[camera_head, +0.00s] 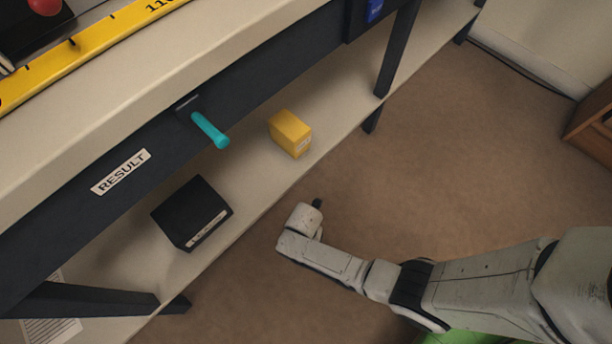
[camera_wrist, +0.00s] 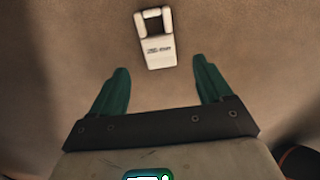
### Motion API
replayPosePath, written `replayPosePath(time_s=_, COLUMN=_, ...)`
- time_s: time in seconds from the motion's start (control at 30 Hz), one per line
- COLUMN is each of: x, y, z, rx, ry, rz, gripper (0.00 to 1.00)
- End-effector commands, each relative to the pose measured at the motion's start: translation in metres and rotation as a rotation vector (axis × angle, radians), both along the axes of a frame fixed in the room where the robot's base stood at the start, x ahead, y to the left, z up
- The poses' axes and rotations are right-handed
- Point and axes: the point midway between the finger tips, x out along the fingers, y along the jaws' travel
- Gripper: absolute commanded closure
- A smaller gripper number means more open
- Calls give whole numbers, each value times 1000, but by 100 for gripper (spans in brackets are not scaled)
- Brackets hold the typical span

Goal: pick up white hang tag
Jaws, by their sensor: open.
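The white hang tag (camera_wrist: 155,50) lies on the brown floor in the wrist view. It has a dark square opening at its far end and small dark print across its lower part. My gripper (camera_wrist: 161,78) is open, with its two green fingers spread apart and nothing between them. The tag sits beyond the fingertips, near the middle of the gap. I cannot tell the height of the fingers above the floor. In the head view my arm reaches in from the right, but the fingers and the tag cannot be made out there.
A workbench with a lower shelf (camera_head: 262,178) runs along the left. The shelf holds a black box (camera_head: 190,212) and a yellow box (camera_head: 290,134). A teal handle (camera_head: 210,130) sticks out from the bench front beside a RESULT label (camera_head: 121,172). Open floor (camera_head: 430,180) lies right of the shelf.

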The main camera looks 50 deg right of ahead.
Motion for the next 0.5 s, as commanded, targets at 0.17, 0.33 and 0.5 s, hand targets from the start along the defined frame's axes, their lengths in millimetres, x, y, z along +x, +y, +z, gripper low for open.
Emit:
replayPosePath(time_s=0.17, x=1, y=-1, z=-8, rx=1, ry=-1, rz=-1, gripper=21)
replayPosePath(time_s=0.33, x=2, y=-4, z=-26, rx=1, ry=-1, rz=-2, gripper=21)
replayPosePath(time_s=0.5, x=3, y=-5, z=-47, rx=1, ry=-1, rz=0, gripper=21)
